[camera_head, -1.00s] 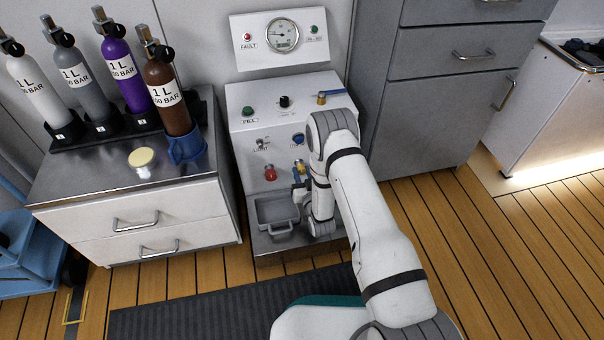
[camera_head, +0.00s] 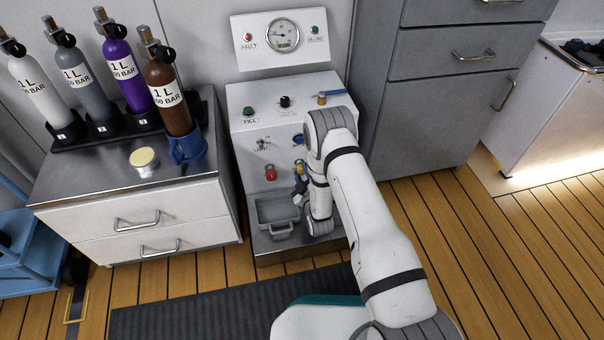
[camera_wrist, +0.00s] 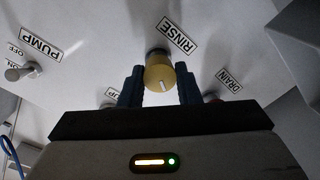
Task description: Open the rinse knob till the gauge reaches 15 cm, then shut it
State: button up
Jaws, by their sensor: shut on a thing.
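The rinse knob (camera_wrist: 159,75) is round and yellow with a white pointer line, below the RINSE label (camera_wrist: 177,34) in the wrist view. My gripper (camera_wrist: 159,88) is shut on it, one dark blue finger on each side. In the head view the yellow knob (camera_head: 299,166) shows partly, beside my gripper (camera_head: 299,184).
The white panel (camera_head: 240,98) carries a green FILL button (camera_head: 248,111), a black knob (camera_head: 284,101), a red knob (camera_head: 270,174) and a blue-handled valve (camera_head: 331,94). A PUMP switch (camera_wrist: 20,72) is left in the wrist view. A grey basin (camera_head: 279,211) sits below. Bottles stand left.

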jog(key=n, duration=0.3)
jog(key=shift+n, duration=1.8)
jog(key=o, duration=1)
jog(key=shift+c, duration=0.2)
jog(key=p+v, duration=0.3)
jog(key=v, duration=0.4)
jog(key=shift+s, duration=0.4)
